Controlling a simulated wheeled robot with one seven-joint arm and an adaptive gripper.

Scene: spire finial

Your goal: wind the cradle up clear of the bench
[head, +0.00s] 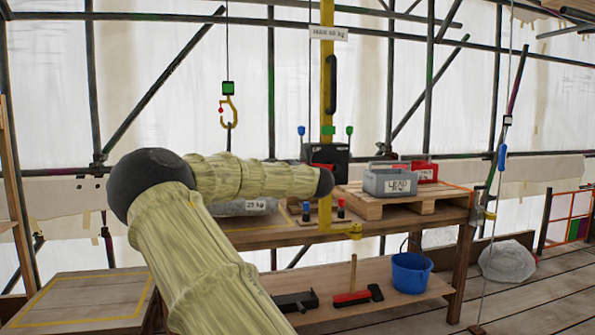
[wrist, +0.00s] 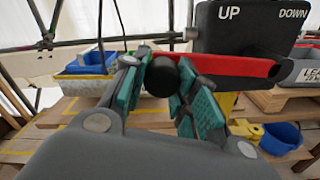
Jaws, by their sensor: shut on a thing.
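In the wrist view my gripper (wrist: 160,66) is shut on the black knob (wrist: 162,78) of a red crank arm (wrist: 238,65). The crank sits in front of a black winch box (wrist: 252,28) marked UP and DOWN. The box also shows in the head view (head: 327,153) on a yellow post (head: 326,95); there my arm hides the gripper and crank. A yellow hook (head: 229,112) hangs on a line, with a dark line running down behind my arm. In the wrist view a blue and yellow thing (wrist: 88,88) is below a line; I cannot tell whether it touches the bench (wrist: 60,112).
A grey bag (head: 243,208) marked 25 kg is partly behind my arm. A grey LEAD box (head: 390,184) and a red box (head: 424,172) stand on a pallet (head: 400,205) at right. A blue bucket (head: 411,272) and a hammer (head: 357,297) are on the lower shelf.

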